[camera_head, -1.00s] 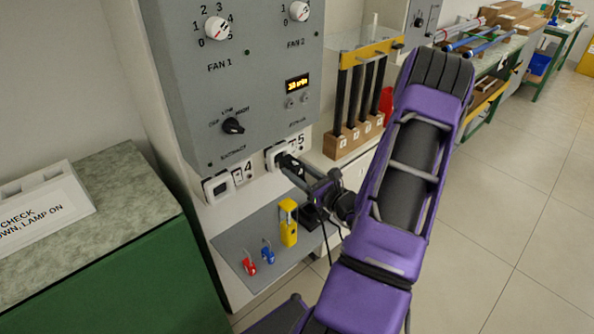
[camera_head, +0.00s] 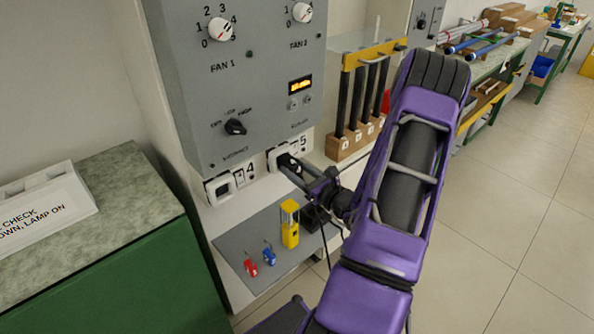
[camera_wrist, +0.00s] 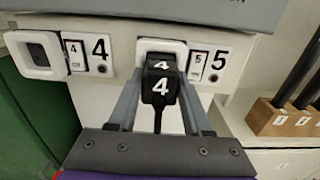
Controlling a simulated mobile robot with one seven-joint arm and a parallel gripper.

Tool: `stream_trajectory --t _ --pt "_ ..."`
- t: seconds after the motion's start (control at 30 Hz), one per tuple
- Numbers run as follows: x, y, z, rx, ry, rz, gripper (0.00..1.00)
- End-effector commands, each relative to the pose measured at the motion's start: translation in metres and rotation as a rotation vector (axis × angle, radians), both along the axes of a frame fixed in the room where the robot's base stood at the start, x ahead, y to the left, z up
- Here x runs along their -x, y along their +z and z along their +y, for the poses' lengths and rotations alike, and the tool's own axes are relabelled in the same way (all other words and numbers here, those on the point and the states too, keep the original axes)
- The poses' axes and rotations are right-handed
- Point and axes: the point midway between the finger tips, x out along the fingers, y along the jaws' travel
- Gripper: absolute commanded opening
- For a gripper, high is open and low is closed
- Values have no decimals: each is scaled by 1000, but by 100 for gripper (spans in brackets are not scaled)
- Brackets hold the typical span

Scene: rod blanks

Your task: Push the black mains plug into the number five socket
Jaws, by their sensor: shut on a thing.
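The black mains plug (camera_wrist: 160,88) has white number 4 markings and a cable hanging below it. My gripper (camera_wrist: 158,100) is shut on it from both sides. The plug is at the front of the white number five socket (camera_wrist: 146,46), covering most of its face. The 5 label (camera_wrist: 219,60) is to the socket's right. In the head view the plug (camera_head: 289,162) meets the socket (camera_head: 273,158) and my gripper (camera_head: 300,172) reaches in from the right. How deep the pins sit is hidden.
The empty number four socket (camera_head: 218,190) is to the left. Above is the grey control panel (camera_head: 240,80). Below, a grey shelf (camera_head: 240,238) holds a yellow device (camera_head: 290,224) and red and blue padlocks (camera_head: 268,252). A wooden rod rack (camera_head: 350,142) stands to the right.

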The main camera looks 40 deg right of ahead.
Motion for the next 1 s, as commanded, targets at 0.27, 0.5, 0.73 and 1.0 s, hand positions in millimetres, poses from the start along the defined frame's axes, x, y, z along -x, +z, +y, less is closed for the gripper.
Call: stream_trajectory --t 0.27,0.5,0.73,1.0 --pt "-7 0 1 0 1 -2 0" --pt "-13 0 1 -1 0 -2 0" --pt "-17 0 1 -1 0 -2 53" --pt "-17 0 1 0 0 -1 84"
